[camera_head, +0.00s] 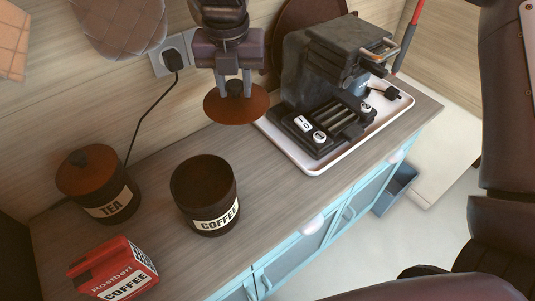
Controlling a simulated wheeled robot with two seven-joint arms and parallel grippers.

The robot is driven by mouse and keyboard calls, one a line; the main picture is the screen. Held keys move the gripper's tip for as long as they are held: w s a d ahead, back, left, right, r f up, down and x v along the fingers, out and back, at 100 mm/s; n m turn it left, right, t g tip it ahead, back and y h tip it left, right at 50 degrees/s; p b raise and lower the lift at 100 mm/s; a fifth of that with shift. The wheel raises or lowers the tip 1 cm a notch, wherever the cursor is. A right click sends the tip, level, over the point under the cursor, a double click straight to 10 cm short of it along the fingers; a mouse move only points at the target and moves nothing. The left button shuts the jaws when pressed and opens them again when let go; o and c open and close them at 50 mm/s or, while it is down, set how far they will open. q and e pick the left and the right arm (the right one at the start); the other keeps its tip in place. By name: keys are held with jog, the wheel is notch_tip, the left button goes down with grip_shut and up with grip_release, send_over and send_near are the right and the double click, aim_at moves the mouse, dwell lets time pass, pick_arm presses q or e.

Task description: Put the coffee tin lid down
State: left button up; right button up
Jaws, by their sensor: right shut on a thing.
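The coffee tin lid (225,110) is a round brown disc with a dark knob on top. My right gripper (235,86) points down from the top middle and is shut on the lid's knob. The lid appears held level above the counter, left of the coffee machine; its exact height is hard to tell. The coffee tin (209,215) stands upright and open below and a little left of the lid, with a "COFFEE" label on its front. My left gripper is not in view.
A lidded tea tin (112,205) and a red coffee packet (112,272) stand on the left. The coffee machine (325,60) sits on a white tray (312,168) at right. A black cord runs to the wall socket (176,54). The wooden counter (262,192) is bare between tin and tray.

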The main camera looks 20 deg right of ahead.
jog(key=m, duration=0.1)
jog(key=d+f+m, duration=0.1)
jog(key=w+m, duration=0.1)
jog(key=shift+d+f+m, duration=0.25)
jog(key=shift+f+m, duration=0.1)
jog(key=shift+m, duration=0.05)
jog(key=shift+d+f+m, duration=0.1)
jog(key=shift+m, duration=0.2)
jog(key=shift+f, duration=0.4)
notch_tip(320, 180, down, 18)
jog(key=shift+f, duration=0.65)
jog(key=shift+f, duration=0.1)
